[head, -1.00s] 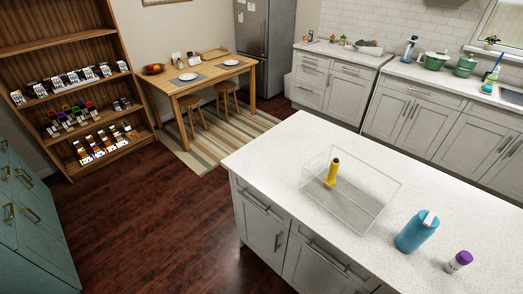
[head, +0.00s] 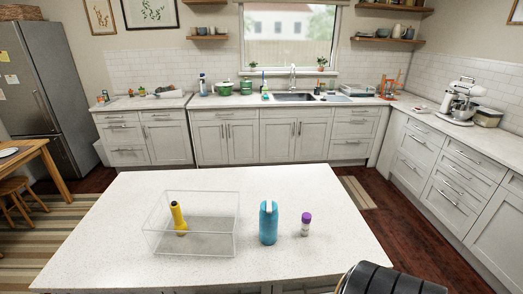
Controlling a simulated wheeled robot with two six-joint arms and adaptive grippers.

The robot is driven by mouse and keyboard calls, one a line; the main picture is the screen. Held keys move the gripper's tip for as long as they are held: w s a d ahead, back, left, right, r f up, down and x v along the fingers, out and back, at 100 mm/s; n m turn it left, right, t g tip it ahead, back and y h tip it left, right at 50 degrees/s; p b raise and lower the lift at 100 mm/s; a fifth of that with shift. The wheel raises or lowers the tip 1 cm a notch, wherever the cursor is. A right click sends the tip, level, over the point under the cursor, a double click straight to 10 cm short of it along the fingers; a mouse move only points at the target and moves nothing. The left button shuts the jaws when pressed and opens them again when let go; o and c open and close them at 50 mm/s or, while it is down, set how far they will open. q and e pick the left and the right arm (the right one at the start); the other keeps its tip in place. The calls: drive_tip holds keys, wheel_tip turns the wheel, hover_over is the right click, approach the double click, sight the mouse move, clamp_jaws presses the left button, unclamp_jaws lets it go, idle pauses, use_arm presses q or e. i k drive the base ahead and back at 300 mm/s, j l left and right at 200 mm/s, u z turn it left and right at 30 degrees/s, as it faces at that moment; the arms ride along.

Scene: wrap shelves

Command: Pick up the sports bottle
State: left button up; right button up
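A blue bottle (head: 268,226) with a pale strip at its top stands upright on the white island counter (head: 110,225). It looks like the sports bottle. It stands just right of a clear open bin (head: 160,240), apart from it. A yellow flashlight-like object (head: 178,218) stands tilted inside the bin. A small white container with a purple cap (head: 306,224) stands to the right of the blue bottle. Neither of my grippers shows in the head view. A dark rounded part, likely of my own arm, shows at the bottom right edge.
The island counter is clear to the left of the bin and right of the purple-capped container. Behind it are floor space and a back counter with a sink (head: 294,98) and green pots (head: 224,89). A stand mixer (head: 461,98) is on the right counter.

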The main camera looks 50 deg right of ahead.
sight(268, 223)
drive_tip(key=l+z, duration=0.1)
drive_tip(key=z, duration=0.4)
drive_tip(key=l+z, duration=0.1)
drive_tip(key=z, duration=0.9)
drive_tip(key=i+l, duration=0.05)
